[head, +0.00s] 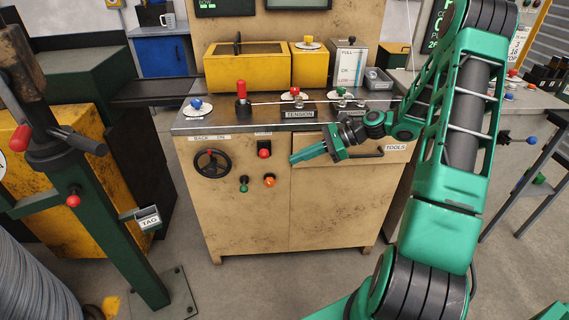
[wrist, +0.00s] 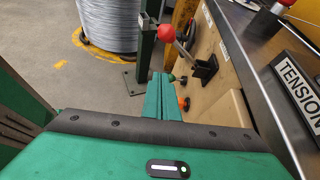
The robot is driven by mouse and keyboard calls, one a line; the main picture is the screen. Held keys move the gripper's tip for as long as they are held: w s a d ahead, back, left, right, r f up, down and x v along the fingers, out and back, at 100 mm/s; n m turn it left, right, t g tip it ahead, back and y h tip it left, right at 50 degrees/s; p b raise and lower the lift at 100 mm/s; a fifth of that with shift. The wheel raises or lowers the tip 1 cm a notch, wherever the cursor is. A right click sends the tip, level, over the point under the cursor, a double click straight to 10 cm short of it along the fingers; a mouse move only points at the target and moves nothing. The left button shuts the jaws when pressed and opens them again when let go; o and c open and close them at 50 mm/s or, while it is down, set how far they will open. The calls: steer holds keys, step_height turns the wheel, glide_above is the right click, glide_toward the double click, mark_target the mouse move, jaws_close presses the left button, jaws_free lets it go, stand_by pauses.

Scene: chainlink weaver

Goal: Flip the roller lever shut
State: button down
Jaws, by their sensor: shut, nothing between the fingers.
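A short lever with a red ball stands out from a black bracket on the beige cabinet front. I take it as the roller lever (head: 264,153), but the small label above it is unreadable. In the wrist view the lever (wrist: 167,33) sticks straight out from its bracket (wrist: 205,68). My gripper (head: 292,160) is shut and empty, in front of the cabinet and right of the lever. In the wrist view my fingertips (wrist: 160,76) lie together below the red ball, apart from it.
A black handwheel (head: 212,163) is left of the lever. A green knob (head: 244,184) and an orange knob (head: 270,180) sit below it. The TOOLS drawer (head: 380,152) is behind my wrist. A red-handled lever (head: 241,92) stands on the metal top. A green post (head: 115,240) stands left.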

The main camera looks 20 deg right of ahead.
steer(key=shift+v, duration=0.85)
steer(key=s+d+r+n+g+h, duration=0.1)
steer(key=s+r+n+h, duration=0.2)
steer(key=s, duration=0.8)
steer(key=s+d+r+n+g+h, duration=0.1)
steer(key=s+r+n+g+h, duration=0.1)
steer(key=s+r+n+h, duration=0.2)
steer(key=s+d+r+n+g+h, duration=0.2)
steer(key=s+n, duration=0.6)
steer(key=s, duration=1)
step_height(320, 180, up, 3)
steer(key=shift+s+f+h, duration=0.25)
steer(key=shift+s+h, duration=0.15)
steer(key=shift+h, duration=0.8)
